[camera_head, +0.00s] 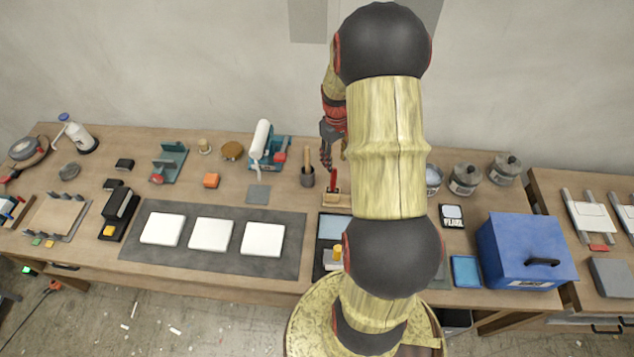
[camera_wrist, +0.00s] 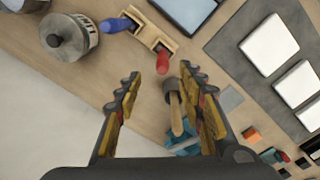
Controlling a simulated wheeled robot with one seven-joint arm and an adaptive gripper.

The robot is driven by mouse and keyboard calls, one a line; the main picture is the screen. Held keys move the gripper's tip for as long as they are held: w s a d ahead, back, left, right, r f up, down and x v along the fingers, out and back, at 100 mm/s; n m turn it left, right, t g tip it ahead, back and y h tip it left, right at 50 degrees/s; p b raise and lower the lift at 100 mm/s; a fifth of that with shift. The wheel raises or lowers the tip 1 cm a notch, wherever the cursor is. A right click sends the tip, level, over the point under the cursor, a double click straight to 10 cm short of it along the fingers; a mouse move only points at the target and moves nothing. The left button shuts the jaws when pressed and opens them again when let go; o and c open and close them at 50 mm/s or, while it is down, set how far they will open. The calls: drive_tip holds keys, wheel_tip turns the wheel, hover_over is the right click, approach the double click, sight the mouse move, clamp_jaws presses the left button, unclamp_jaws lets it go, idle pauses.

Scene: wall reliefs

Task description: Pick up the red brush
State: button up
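The red brush (camera_head: 333,180) stands upright in a small wooden holder (camera_head: 330,199) on the bench, with its red handle upward. In the wrist view the red brush (camera_wrist: 163,61) sits beyond the fingertips, roughly between them, beside a blue-handled one (camera_wrist: 116,24) in the same wooden holder (camera_wrist: 148,36). My gripper (camera_head: 327,158) is above and behind the holder in the head view. In the wrist view my gripper (camera_wrist: 158,78) has its fingers wide apart with nothing between the tips. My arm hides the right part of the holder in the head view.
Lidded metal pots (camera_head: 465,179) stand to the right. White tiles (camera_head: 211,234) lie on a dark mat. A blue box (camera_head: 525,250) stands at right.

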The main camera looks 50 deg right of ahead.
drive_tip(key=shift+d+n, duration=0.15)
drive_tip(key=shift+n, duration=0.15)
drive_tip(key=shift+f, duration=0.2)
hover_over(333, 184)
wheel_tip(333, 184, down, 7)
drive_tip(key=shift+w+d+f+p, duration=0.2)
drive_tip(key=shift+w+d+p, duration=0.1)
drive_tip(key=shift+d+p, duration=0.1)
clamp_jaws()
idle(0.3)
